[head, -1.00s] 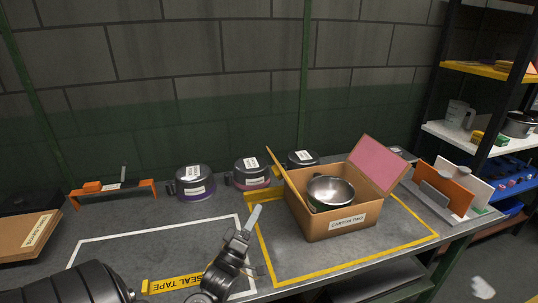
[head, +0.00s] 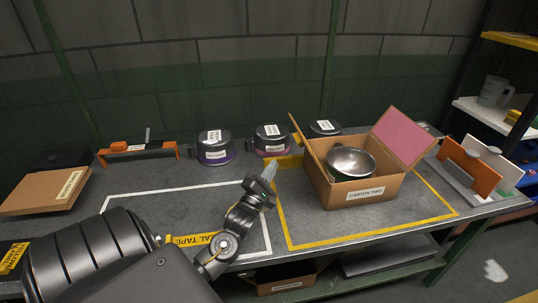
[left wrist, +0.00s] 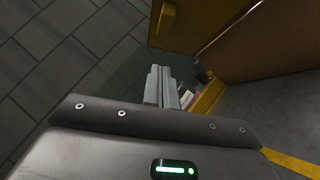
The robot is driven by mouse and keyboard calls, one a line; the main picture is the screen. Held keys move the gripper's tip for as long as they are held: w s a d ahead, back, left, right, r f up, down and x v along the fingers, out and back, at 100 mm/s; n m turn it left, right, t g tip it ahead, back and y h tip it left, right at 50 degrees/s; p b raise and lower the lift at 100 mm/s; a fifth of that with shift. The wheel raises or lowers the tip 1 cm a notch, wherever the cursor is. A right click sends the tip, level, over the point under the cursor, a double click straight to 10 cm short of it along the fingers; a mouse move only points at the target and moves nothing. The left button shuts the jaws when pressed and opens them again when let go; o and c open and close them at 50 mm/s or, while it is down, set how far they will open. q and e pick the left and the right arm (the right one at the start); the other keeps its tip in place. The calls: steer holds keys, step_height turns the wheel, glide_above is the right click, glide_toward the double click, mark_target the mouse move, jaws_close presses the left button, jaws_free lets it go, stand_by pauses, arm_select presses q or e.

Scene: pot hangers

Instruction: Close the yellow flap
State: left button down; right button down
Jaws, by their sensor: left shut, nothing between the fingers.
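The open carton (head: 365,190) stands in the yellow-taped area with a metal bowl (head: 351,162) inside. Its left flap (head: 302,139) stands up, leaning outward and seen nearly edge-on. In the left wrist view a dull yellow panel (left wrist: 190,25), apparently this flap, shows at the top, beside the brown carton wall (left wrist: 265,45). My left gripper (head: 269,171) is shut and empty, left of the carton and apart from the flap; its fingers also show in the left wrist view (left wrist: 160,88). The pink flap (head: 403,137) stands open on the right. My right gripper is out of view.
Several lidded pots (head: 214,147) line the back of the table. An orange stand (head: 139,149) is at back left, a flat brown box (head: 45,192) at far left, and an orange and white rack (head: 470,165) right. The white-taped area (head: 190,192) looks mostly clear.

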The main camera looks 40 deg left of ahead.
arm_select(q)
steer(key=w+r, duration=0.4)
steer(key=w, duration=0.3)
steer(key=shift+w+d, duration=0.3)
steer(key=shift+d, duration=0.05)
